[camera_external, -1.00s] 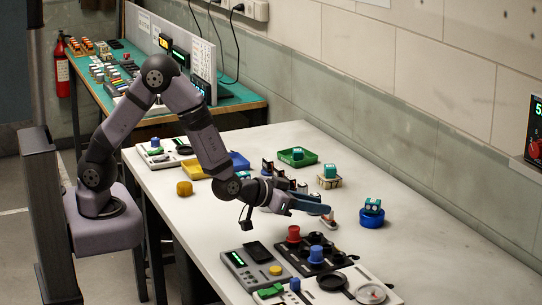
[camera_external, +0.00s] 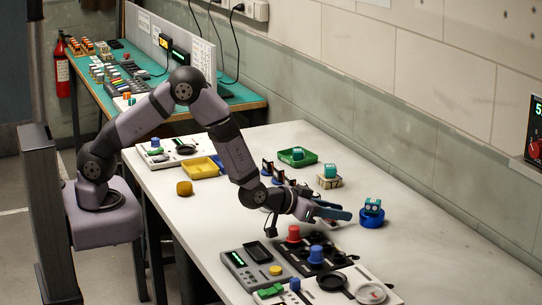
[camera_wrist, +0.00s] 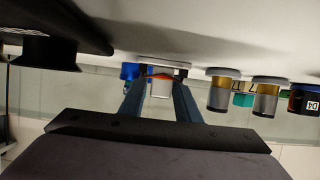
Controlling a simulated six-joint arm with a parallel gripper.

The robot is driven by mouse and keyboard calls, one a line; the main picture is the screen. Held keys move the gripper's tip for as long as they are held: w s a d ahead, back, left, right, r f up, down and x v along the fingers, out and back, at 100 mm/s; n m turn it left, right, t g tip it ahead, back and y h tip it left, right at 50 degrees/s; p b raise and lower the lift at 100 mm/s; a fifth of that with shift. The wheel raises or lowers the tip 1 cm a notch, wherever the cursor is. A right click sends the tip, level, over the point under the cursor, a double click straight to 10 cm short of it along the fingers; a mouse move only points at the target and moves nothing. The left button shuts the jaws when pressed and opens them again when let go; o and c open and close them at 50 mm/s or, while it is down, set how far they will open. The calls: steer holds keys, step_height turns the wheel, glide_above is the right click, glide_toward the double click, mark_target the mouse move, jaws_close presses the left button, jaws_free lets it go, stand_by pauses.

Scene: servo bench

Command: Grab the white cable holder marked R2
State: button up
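My gripper (camera_external: 338,212) is low over the right part of the white table in the external view, its fingers pointing right. In the wrist view, the two blue-grey fingers of my gripper (camera_wrist: 160,80) stand apart on either side of a small white piece (camera_wrist: 160,89) with an orange-red part. I see no clear grip on it. No R2 mark is legible on it, and in the external view the fingers mostly hide that spot.
A black panel with a red knob (camera_external: 293,233) and a blue knob lies in front. Several dark holders (camera_external: 278,175) stand behind. A green tray (camera_external: 297,157) is at the back.

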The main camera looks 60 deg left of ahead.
steer(key=shift+x, duration=0.8)
jaws_close()
steer(key=shift+r, duration=0.1)
step_height(320, 180, up, 10)
steer(key=shift+b, duration=0.3)
